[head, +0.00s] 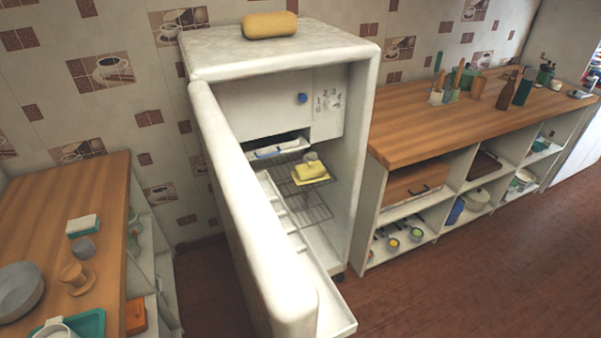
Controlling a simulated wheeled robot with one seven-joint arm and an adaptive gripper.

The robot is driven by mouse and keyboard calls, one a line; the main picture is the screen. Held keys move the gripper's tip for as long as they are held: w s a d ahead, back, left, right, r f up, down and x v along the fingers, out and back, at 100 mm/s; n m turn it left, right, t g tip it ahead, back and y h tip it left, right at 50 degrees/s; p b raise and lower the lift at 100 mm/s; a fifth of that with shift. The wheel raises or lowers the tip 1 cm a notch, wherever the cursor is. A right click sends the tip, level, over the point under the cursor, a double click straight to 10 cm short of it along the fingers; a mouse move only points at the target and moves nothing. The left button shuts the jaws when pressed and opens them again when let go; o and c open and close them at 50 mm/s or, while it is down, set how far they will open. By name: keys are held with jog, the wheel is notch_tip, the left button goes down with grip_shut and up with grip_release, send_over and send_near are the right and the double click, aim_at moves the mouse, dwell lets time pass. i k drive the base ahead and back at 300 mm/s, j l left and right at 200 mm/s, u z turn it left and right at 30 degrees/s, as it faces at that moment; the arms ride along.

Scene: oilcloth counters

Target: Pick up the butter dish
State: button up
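A yellow butter dish (311,171), with a pale yellow block-shaped top on a flat base, sits on a wire shelf (313,190) inside the open fridge (357,130). A small grey round thing (311,156) stands just behind it. The fridge door (240,205) is swung open toward me and to the left, and the dish shows past its edge. My gripper is not in view.
A tan loaf-shaped thing (270,25) lies on top of the fridge. A wooden counter (400,130) with open shelves stands on the right, another (100,175) with dishes on the left. The brown floor (450,285) at the front right is clear.

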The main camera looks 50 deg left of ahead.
aim_at(310, 172)
jog(key=l+u, duration=0.1)
jog(key=u, duration=0.35)
jog(key=i+l+u, duration=0.1)
jog(key=u, duration=0.35)
jog(key=l+u, duration=0.1)
jog(key=u, duration=0.4)
jog(key=l+u, duration=0.15)
jog(key=u, duration=0.3)
jog(key=i+l+z, duration=0.2)
jog(key=i, duration=0.35)
jog(key=i+l+z, duration=0.15)
jog(key=i+l, duration=0.15)
jog(key=i, duration=0.3)
jog(key=i+l+z, duration=0.2)
jog(key=i, duration=0.4)
